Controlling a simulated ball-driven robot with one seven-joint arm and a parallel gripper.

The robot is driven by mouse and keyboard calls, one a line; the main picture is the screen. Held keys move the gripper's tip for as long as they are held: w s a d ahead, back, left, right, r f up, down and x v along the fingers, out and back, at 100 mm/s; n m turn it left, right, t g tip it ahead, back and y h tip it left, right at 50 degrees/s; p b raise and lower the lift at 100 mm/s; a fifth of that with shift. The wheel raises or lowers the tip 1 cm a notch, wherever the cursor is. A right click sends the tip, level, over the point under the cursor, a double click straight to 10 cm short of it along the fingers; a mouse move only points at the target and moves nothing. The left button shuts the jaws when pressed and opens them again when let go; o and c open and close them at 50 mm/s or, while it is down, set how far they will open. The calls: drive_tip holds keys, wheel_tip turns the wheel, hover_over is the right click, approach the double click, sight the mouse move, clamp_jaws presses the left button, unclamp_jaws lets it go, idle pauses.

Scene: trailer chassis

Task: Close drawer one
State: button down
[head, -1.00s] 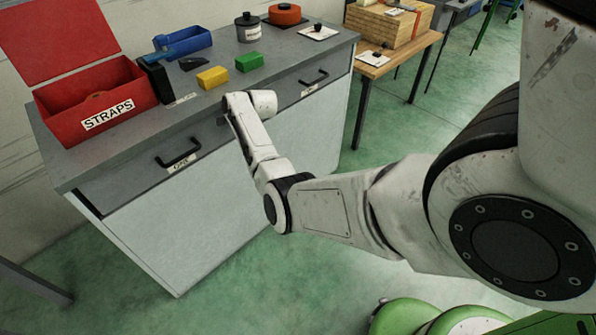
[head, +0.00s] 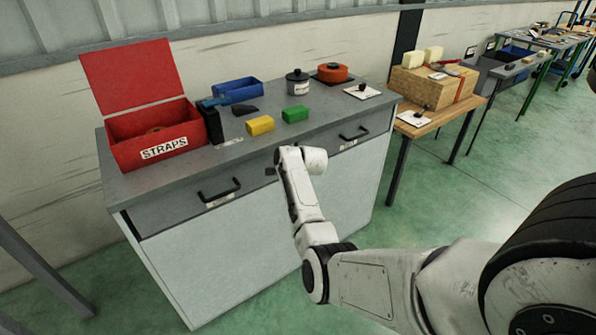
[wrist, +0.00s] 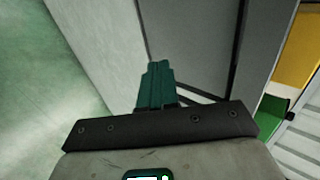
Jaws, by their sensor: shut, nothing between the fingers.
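Drawer one (head: 170,215) is the grey left drawer of the workbench, with a black bar handle (head: 219,190) and a white label (head: 221,201) under it. Its front sits under the worktop; I cannot tell how far it stands out. My gripper (head: 271,171) is by the front of the bench, right of that handle and apart from it, mostly hidden by my white wrist. In the wrist view the teal fingers (wrist: 156,84) are together and empty, against a grey panel. Whether they touch the panel is unclear.
A second drawer handle (head: 354,133) is at right. A wooden table (head: 440,128) stands beyond; green floor is clear in front.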

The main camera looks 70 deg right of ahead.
drive_tip(key=v, duration=0.8)
drive_tip(key=shift+s+a+p, duration=0.3)
drive_tip(key=shift+s+p, duration=0.05)
drive_tip(key=shift+s, duration=0.05)
drive_tip(key=s+a+f+n+g+y, duration=0.1)
drive_tip(key=a+f+n, duration=0.25)
drive_tip(key=a, duration=0.45)
drive_tip(key=s+a+f+n+g+y, duration=0.1)
drive_tip(key=s+a+f+n, duration=0.1)
drive_tip(key=a+n, duration=0.4)
drive_tip(key=s+a+f+n+g+y, duration=0.1)
drive_tip(key=a+f+n, duration=0.15)
drive_tip(key=a, duration=0.65)
drive_tip(key=s+a+n+g+y, duration=0.2)
drive_tip(key=s+a+n+g, duration=0.1)
drive_tip(key=s+a+n, duration=0.9)
drive_tip(key=s+a, duration=0.3)
drive_tip(key=a, duration=0.3)
drive_tip(key=shift+a+f+n+g, duration=0.2)
drive_tip(key=shift+n+g, duration=0.1)
drive_tip(key=shift+g, duration=0.1)
